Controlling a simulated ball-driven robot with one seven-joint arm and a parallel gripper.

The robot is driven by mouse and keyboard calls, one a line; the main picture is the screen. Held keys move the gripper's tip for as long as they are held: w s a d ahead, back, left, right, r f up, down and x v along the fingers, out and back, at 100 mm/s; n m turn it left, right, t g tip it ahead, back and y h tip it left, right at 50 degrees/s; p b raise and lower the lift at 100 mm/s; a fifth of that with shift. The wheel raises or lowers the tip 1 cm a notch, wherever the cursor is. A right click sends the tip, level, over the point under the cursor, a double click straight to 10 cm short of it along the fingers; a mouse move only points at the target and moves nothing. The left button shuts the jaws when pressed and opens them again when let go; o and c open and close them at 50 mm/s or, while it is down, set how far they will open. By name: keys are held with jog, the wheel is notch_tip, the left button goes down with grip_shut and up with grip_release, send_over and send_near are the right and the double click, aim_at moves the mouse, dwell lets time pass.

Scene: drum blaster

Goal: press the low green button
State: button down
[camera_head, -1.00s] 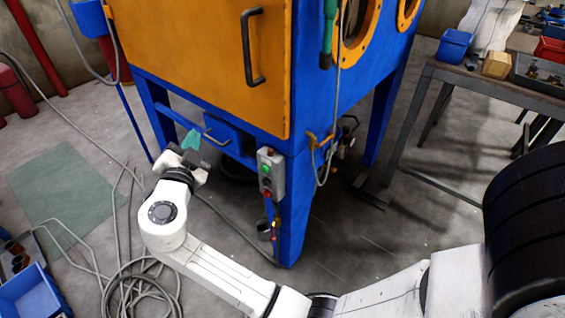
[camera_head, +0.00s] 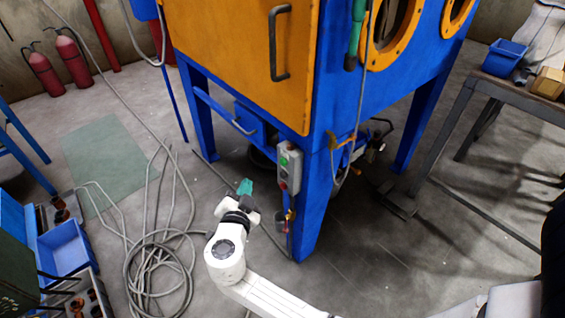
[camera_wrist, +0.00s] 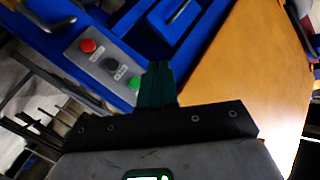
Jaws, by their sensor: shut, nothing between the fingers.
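A grey control box (camera_head: 290,168) is mounted on the blue front leg of the machine. In the wrist view the box shows a red button (camera_wrist: 88,45), a dark middle control and a green button (camera_wrist: 136,83) close beside my fingertips. My gripper (camera_head: 245,187) has teal fingers, shut and empty, left of the box and slightly below the green button in the head view. It also shows in the wrist view (camera_wrist: 157,70). I cannot tell whether it touches anything.
The blue machine frame and orange door (camera_head: 245,60) rise above the box. A hose (camera_head: 352,130) hangs right of it. Coiled cable (camera_head: 160,265) lies on the floor at left, near a blue bin (camera_head: 65,252). A workbench (camera_head: 510,90) stands at right.

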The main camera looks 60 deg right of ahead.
jog(key=d+p, duration=0.1)
jog(key=p, duration=0.2)
send_near(278, 157)
jog(key=shift+w+d+f, duration=0.25)
jog(key=shift+w+d, duration=0.8)
jog(key=shift+w, duration=0.15)
jog(key=shift+d+f+b, duration=0.1)
jog(key=shift+d+b, duration=0.15)
jog(key=shift+b, duration=0.5)
dwell(0.6)
jog(key=shift+s+d+b, duration=0.25)
jog(key=shift+d+b, duration=0.3)
jog(key=shift+d, duration=0.05)
dwell(1.0)
jog(key=shift+w+a+b, duration=0.25)
jog(key=shift+a+b, duration=0.35)
jog(key=shift+a, duration=0.25)
